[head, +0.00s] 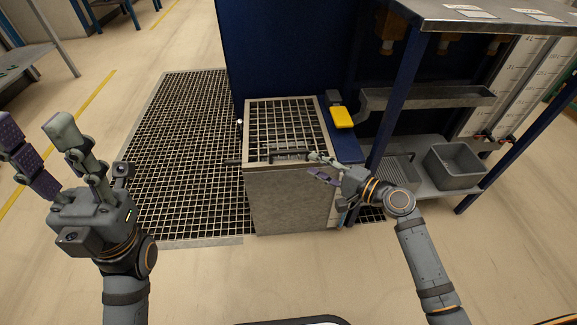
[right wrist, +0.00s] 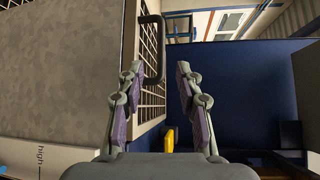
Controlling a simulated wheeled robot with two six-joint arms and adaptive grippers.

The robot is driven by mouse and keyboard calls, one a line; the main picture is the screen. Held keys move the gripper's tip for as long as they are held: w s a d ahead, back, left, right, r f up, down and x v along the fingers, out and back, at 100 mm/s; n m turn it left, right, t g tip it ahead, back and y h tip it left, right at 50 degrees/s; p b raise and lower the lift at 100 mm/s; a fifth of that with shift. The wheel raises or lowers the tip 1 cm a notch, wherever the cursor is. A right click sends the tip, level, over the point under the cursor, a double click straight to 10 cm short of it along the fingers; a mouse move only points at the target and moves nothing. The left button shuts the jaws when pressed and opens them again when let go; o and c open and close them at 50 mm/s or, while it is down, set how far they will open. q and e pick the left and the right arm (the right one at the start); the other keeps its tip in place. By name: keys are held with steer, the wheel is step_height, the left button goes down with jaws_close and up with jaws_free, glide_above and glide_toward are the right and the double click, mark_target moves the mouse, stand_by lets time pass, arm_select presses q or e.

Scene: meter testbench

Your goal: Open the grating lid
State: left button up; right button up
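The grating lid (head: 284,122) lies flat on top of the grey box (head: 290,200), closed. Its dark bar handle (head: 288,156) runs along the lid's front edge. My right gripper (head: 312,166) is at the handle's right end. In the right wrist view its two fingers (right wrist: 160,68) are spread, and the handle (right wrist: 159,45) appears between the fingertips, closer to the left one. I see no clear grip on it, and the depth between them is hard to judge. The lid's grid (right wrist: 150,90) shows behind the left finger. My left gripper (head: 36,124) is open and empty, far left of the box.
A blue panel (head: 290,45) stands behind the box. A yellow block (head: 342,117) sits right of the lid. A metal-topped bench (head: 480,14) with a grey bin (head: 453,167) on its lower shelf is at right. A floor grating (head: 180,150) lies left of the box.

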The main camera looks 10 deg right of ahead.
mark_target(289, 152)
steer(key=b+x, duration=0.3)
steer(key=x, duration=0.7)
steer(key=shift+w+a+f, duration=0.1)
steer(key=shift+w, duration=0.1)
jaws_close()
